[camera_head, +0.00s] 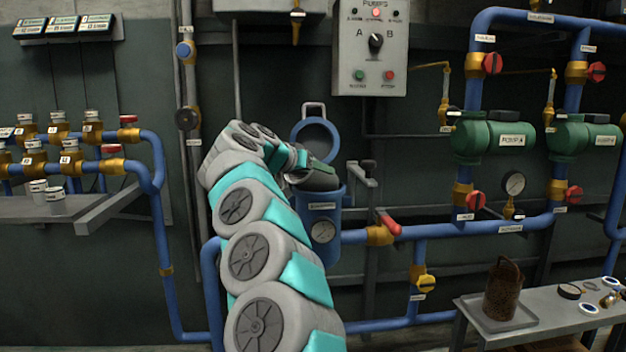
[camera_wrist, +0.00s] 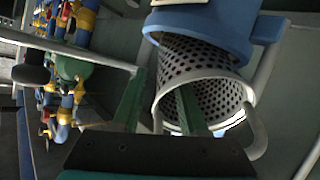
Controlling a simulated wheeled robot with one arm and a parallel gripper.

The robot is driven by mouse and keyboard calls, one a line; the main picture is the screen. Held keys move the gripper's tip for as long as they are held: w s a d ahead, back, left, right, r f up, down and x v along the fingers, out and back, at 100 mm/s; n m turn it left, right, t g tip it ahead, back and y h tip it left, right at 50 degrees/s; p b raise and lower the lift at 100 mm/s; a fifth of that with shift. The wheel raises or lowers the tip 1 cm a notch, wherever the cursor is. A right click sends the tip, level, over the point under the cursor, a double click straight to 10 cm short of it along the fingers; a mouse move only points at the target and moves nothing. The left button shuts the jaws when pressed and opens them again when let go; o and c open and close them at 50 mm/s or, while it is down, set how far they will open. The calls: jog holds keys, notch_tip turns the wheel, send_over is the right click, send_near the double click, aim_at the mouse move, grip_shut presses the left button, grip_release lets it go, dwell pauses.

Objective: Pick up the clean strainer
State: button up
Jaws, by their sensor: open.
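The clean strainer (camera_wrist: 200,75) is a pale perforated metal basket with a smooth rim and a loop handle. In the wrist view its far end meets a blue ring of the strainer housing (camera_wrist: 215,25), and part of its wall shows outside it. In the head view the blue housing (camera_head: 322,205) stands with its round lid (camera_head: 315,137) swung up. My gripper (camera_head: 314,178) is at the housing's mouth. In the wrist view my gripper (camera_wrist: 158,92) is open, one green finger left of the basket and the other overlapping its rim. Contact cannot be told.
A brown, dirty-looking strainer (camera_head: 503,290) stands in a tray (camera_head: 496,322) on the right bench, beside gauges and small parts. A red-handled valve (camera_head: 388,226) and blue pipes lie right of the housing. A control box (camera_head: 371,48) hangs above.

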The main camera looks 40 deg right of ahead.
jog(key=shift+c, duration=0.4)
grip_shut()
dwell(0.9)
